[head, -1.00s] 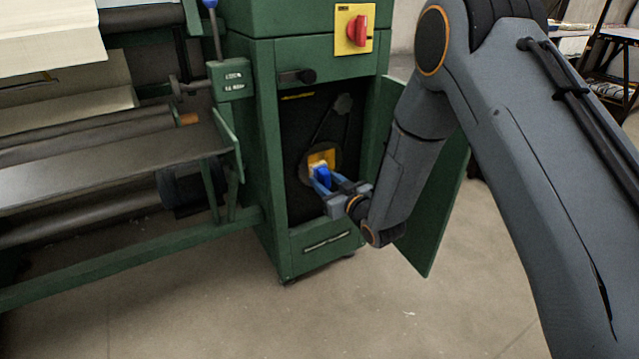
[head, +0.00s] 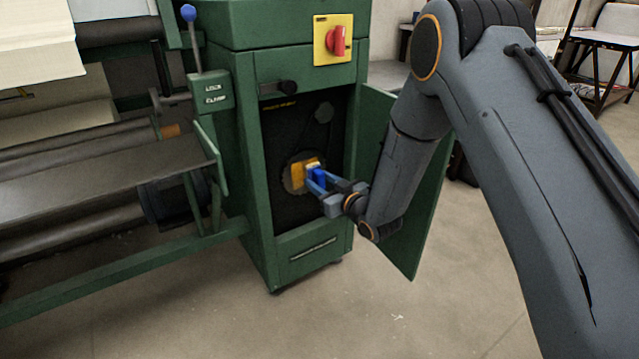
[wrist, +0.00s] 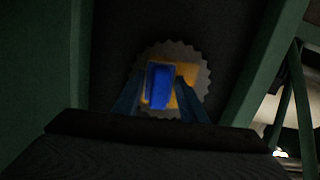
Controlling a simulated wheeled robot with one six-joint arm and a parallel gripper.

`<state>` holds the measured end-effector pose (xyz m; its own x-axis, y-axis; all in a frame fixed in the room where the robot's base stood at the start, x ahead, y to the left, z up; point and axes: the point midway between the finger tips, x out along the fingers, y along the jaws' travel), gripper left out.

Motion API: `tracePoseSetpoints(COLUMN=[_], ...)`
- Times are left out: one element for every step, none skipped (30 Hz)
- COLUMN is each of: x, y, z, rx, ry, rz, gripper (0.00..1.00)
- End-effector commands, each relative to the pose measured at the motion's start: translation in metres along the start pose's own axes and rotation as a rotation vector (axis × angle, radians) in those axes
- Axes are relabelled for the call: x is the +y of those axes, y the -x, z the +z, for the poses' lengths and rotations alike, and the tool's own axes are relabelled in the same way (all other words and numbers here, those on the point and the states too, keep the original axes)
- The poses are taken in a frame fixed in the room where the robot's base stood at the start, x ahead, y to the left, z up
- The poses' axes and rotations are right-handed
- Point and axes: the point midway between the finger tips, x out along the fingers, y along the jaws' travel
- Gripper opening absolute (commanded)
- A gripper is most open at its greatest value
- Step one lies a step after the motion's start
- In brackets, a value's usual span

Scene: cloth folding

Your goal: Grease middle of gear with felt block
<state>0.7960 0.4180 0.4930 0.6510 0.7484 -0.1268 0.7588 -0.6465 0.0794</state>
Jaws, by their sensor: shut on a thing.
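The grey toothed gear (head: 289,184) sits inside the open green cabinet against a dark back. It also shows in the wrist view (wrist: 204,76). A yellow patch (head: 299,174) covers much of its middle, and shows in the wrist view (wrist: 188,98) too. My gripper (head: 314,179) is shut on the blue felt block (head: 319,175) in front of the gear. In the wrist view the block (wrist: 159,86) lies between my two fingers, over the patch's left part, with a pale edge showing. I cannot tell whether the block touches the gear; its far face is hidden.
The cabinet door (head: 423,222) stands open on the right, close behind my arm. The cabinet frame (head: 245,160) bounds the opening on the left. A red rotary switch (head: 337,41) and a black latch (head: 287,87) are above. A blue-knobbed lever (head: 191,32) stands to the left.

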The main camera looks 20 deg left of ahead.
Motion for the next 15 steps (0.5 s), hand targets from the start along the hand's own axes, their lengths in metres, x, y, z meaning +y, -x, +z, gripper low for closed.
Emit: tracePoseSetpoints(x=[0.0,0.0,-0.001,-0.002,-0.004,-0.006,-0.009,-0.011,-0.015,-0.018,-0.021,-0.024,-0.027,-0.029,-0.032], y=[-0.001,-0.002,-0.002,-0.002,-0.002,-0.002,-0.002,-0.002,-0.002,-0.002,-0.002,-0.002,-0.002,-0.001,-0.001], z=[-0.006,-0.006,-0.006,-0.006,-0.007,-0.007,-0.008,-0.008,-0.009,-0.009,-0.009,-0.01,-0.01,-0.01,-0.01], rx=[0.008,0.008,0.008,0.009,0.009,0.009,0.009,0.009,0.01,0.01,0.01,0.011,0.011,0.011,0.01], ry=[0.002,0.002,0.002,0.002,0.002,0.002,0.002,0.002,0.003,0.003,0.004,0.004,0.004,0.004,0.004], rz=[0.0,0.0,-0.001,-0.001,-0.001,-0.002,-0.002,-0.003,-0.004,-0.005,-0.006,-0.006,-0.006,-0.006,-0.006], gripper=[0.21,0.21,0.21,0.21,0.21,0.21,0.21,0.21,0.21,0.21,0.21,0.21,0.21,0.21,0.21])
